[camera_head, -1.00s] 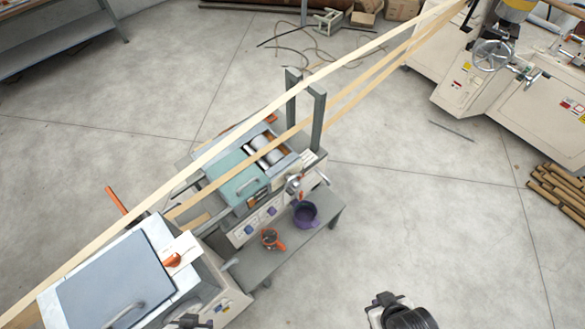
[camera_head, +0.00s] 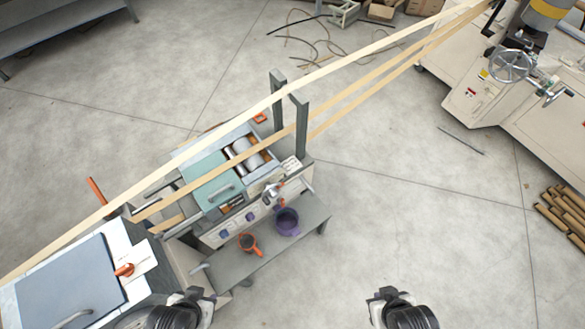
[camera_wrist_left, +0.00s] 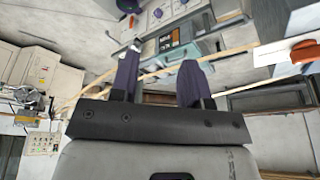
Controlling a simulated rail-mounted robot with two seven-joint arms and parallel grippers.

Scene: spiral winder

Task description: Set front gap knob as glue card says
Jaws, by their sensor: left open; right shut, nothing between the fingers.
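The glue unit (camera_head: 208,236) stands at center left in the head view, with several blue-purple knobs (camera_head: 250,216) along its front panel. I cannot tell which is the front gap knob or read their scales. The panel and its knobs also show upside down at the top of the left wrist view (camera_wrist_left: 166,46). I cannot make out a readable glue card. My left gripper (camera_head: 195,293) is open and empty at the bottom, below and apart from the unit. Its two dark fingers are spread in the left wrist view (camera_wrist_left: 158,68). My right gripper (camera_head: 383,293) is shut and empty over bare floor.
Long paper strips (camera_head: 225,120) run diagonally above the unit, past grey posts (camera_head: 301,125). A purple pot (camera_head: 287,222) and an orange-handled cup (camera_head: 248,243) stand on the low shelf (camera_head: 308,218). A lidded machine (camera_head: 68,283) with an orange knob (camera_head: 125,269) is at lower left.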

